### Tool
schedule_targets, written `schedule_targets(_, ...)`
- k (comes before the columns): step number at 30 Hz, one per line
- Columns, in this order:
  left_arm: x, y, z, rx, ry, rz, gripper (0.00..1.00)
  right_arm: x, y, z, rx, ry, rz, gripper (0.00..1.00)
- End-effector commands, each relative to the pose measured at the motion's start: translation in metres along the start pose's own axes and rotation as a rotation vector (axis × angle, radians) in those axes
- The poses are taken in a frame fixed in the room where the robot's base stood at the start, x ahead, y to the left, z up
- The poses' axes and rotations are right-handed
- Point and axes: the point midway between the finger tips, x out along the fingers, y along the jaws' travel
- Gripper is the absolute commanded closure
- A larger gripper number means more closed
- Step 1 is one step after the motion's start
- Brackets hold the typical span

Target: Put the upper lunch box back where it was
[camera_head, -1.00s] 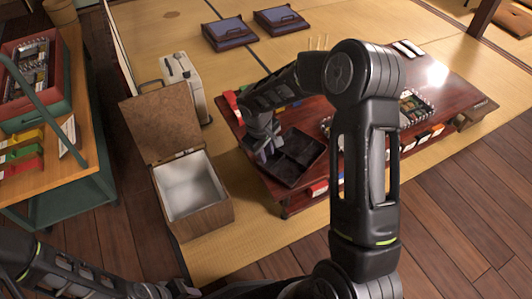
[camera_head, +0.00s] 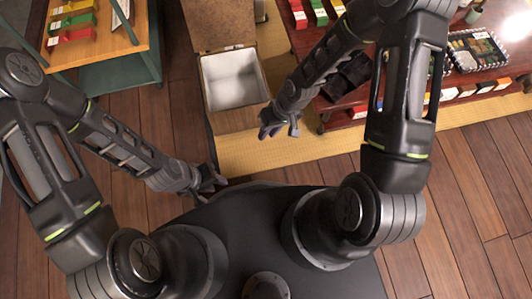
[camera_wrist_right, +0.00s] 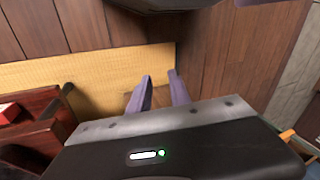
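A dark compartmented lunch box (camera_head: 352,72) sits at the near left edge of the low red-brown table, partly hidden by my right arm. A patterned-rim lunch box with food (camera_head: 478,50) stands further right on the table. I cannot tell which one is the upper box. My right gripper (camera_head: 276,128) hangs below and left of the dark box, apart from it.
An open wooden box (camera_head: 233,80) with an empty white inside stands between the table (camera_head: 505,75) and a wooden counter (camera_head: 120,45) at the left. Colored packets line the table's side. Tatami (camera_head: 300,150) and plank floor in front are clear.

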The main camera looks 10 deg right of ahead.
Motion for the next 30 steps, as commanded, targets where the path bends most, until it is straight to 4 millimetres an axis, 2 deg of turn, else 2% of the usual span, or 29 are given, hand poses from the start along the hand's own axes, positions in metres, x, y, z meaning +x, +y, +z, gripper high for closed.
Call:
schedule_targets(1,0.0,0.0,0.0,0.0,0.0,0.0,0.68,0.017,-0.02,0.032,0.072,-0.004,-0.042,0.76)
schedule_targets(3,0.0,0.0,0.0,0.0,0.0,0.0,0.68,0.03,-0.036,0.062,0.168,0.013,-0.063,0.76)
schedule_targets(6,0.0,0.0,0.0,0.0,0.0,0.0,0.68,0.037,-0.045,0.093,0.266,0.027,-0.053,0.76)
schedule_targets(8,0.0,0.0,0.0,0.0,0.0,0.0,0.68,0.039,-0.046,0.103,0.298,0.035,-0.043,0.76)
schedule_targets(11,0.0,0.0,0.0,0.0,0.0,0.0,0.68,0.039,-0.045,0.108,0.316,0.04,-0.035,0.76)
schedule_targets(30,0.0,0.0,0.0,0.0,0.0,0.0,0.68,0.039,-0.045,0.106,0.313,0.043,-0.036,0.76)
